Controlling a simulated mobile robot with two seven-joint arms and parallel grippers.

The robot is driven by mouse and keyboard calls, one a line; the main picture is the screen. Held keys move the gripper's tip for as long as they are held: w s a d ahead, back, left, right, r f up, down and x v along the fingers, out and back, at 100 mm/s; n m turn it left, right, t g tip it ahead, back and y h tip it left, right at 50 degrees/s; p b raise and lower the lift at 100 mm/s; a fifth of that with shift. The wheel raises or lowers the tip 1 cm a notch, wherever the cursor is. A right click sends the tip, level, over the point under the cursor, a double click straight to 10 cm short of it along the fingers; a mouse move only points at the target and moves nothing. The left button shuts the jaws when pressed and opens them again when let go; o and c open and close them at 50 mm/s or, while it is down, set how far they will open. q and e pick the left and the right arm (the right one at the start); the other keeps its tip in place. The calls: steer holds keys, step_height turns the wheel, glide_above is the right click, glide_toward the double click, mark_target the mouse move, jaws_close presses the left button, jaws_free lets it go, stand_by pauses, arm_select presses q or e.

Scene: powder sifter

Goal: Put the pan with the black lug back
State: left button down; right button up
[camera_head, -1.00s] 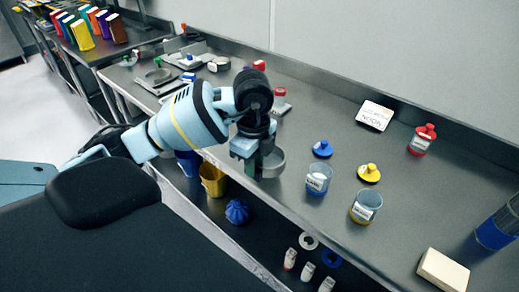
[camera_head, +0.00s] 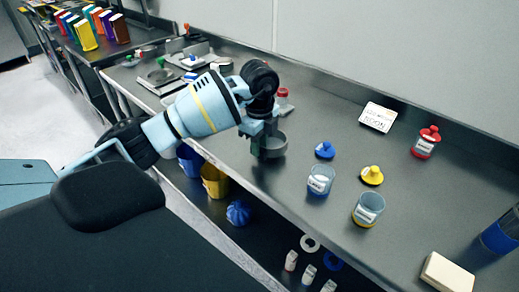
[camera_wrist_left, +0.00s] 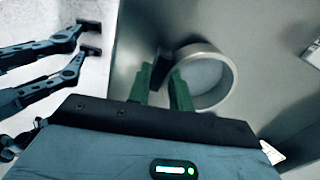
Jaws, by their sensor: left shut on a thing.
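The pan (camera_head: 277,149) is a shallow, round grey metal dish at the front part of the steel bench. In the left wrist view the pan (camera_wrist_left: 225,80) shows from above, with its black lug (camera_wrist_left: 165,65) on the side toward my fingers. My left gripper (camera_head: 258,146) has green fingers shut on the lug, which they partly hide. The left gripper (camera_wrist_left: 163,88) also shows in the wrist view. I cannot tell whether the pan touches the bench or is just above it. I cannot make out my right gripper.
Right of the pan stand a jar with a blue band (camera_head: 319,181) and a yellow one (camera_head: 367,211), with a blue lid (camera_head: 325,149) and yellow lid (camera_head: 371,175) behind. A red-topped jar (camera_head: 282,97) is behind my wrist.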

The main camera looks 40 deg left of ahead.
arm_select(q)
steer(key=shift+f, duration=1.05)
steer(key=shift+f, duration=0.1)
steer(key=c, duration=1.3)
jaws_free()
steer(key=shift+o, duration=0.2)
step_height(320, 180, up, 12)
steer(key=p, duration=0.1)
